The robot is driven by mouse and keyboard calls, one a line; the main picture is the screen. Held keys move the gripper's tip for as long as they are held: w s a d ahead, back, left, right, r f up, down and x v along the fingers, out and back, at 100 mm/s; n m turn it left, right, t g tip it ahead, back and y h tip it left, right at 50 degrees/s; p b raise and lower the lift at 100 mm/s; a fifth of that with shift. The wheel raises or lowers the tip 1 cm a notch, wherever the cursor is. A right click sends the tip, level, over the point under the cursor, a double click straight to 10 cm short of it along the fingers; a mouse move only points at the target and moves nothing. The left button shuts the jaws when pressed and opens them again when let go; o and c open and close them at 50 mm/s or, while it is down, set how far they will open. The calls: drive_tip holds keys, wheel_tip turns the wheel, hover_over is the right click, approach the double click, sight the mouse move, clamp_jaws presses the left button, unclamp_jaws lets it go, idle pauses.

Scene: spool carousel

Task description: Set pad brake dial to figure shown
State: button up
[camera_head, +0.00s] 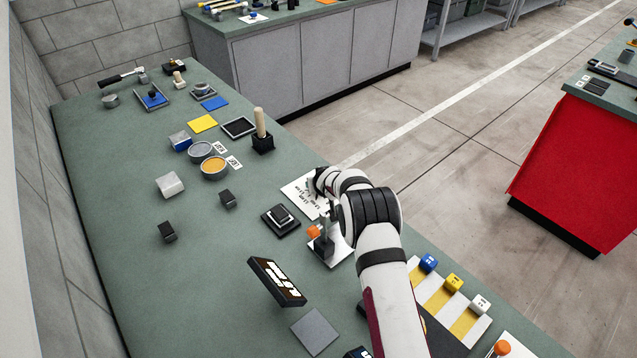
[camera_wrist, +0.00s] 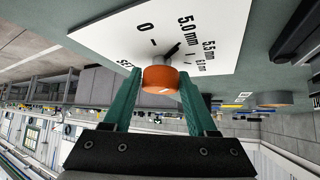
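The dial plate (camera_wrist: 105,35) is a white panel with black marks, among them "0", "5.0 mm" and "5.5 mm", in the wrist view. An orange knob (camera_wrist: 160,80) stands before it, with a dark pointer-like piece (camera_wrist: 172,50) behind. The exact mark it points at is unclear. My gripper (camera_wrist: 161,82) has its two green fingers at either side of the knob, seemingly touching it. In the head view the plate (camera_head: 294,192) is partly hidden by my arm. A tilted black board (camera_head: 275,281) carries white shapes, too small to read.
A lever with an orange ball (camera_head: 313,231) stands near my wrist. A black button box (camera_head: 280,220) sits left of it. Yellow, blue and white blocks (camera_head: 453,282) lie on a striped mat at the right. The bench's left part (camera_head: 100,220) is clear.

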drive_tip(key=o, duration=0.3)
drive_tip(key=shift+r, duration=0.65)
wheel_tip(320, 180, up, 3)
drive_tip(key=shift+f, duration=0.15)
drive_tip(key=s+d+r, duration=0.3)
drive_tip(key=d+r, duration=0.4)
drive_tip(key=d, duration=0.4)
drive_tip(key=shift+s, duration=0.25)
